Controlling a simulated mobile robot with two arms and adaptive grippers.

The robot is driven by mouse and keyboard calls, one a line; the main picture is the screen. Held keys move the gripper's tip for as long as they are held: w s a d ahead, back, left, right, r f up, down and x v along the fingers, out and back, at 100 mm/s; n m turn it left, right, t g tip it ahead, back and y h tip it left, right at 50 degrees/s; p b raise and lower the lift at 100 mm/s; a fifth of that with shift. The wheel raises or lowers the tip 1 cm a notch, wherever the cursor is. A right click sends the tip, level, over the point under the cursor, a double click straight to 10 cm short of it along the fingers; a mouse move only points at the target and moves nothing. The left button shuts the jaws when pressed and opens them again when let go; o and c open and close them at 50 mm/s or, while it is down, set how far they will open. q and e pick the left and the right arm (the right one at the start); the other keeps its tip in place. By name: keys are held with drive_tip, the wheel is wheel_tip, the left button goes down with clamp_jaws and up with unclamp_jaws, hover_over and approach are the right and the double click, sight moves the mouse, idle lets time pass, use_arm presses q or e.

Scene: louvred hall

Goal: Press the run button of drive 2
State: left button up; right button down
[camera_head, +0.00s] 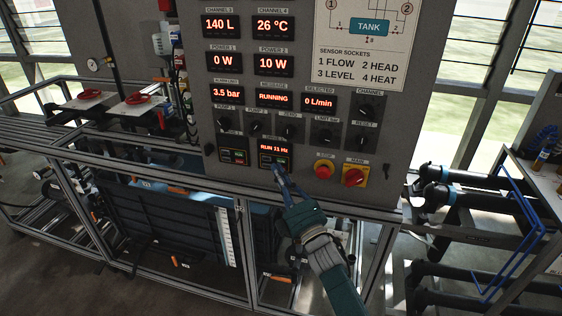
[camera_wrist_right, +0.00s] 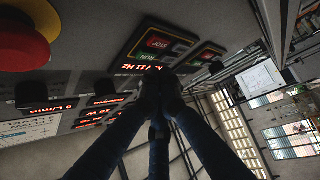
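Drive 2 (camera_head: 275,149) is the right one of two small drive units low on the grey control panel (camera_head: 203,92). Its lit red display reads RUN with a figure in Hz. In the right wrist view its green RUN button (camera_wrist_right: 150,57) and red STOP button (camera_wrist_right: 158,43) show. My right gripper (camera_head: 278,169) is shut, its fingertips together at the lower part of drive 2. In the right wrist view the fingertips (camera_wrist_right: 163,84) overlap the unit near its display; contact cannot be told. I see nothing held. My left gripper is not in view.
Drive 1 (camera_head: 233,150) sits close on the left. A red stop button (camera_head: 323,170) and a red and yellow main switch (camera_head: 355,177) are to the right. Black knobs (camera_head: 290,130) stick out above. A metal frame rail (camera_head: 215,192) runs below the panel.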

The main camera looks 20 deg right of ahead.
drive_tip(key=s+a, duration=0.1)
drive_tip(key=s+p, duration=0.1)
drive_tip(key=s+a, duration=0.1)
drive_tip(key=s, duration=0.1)
drive_tip(key=shift+a, duration=0.35)
idle(0.5)
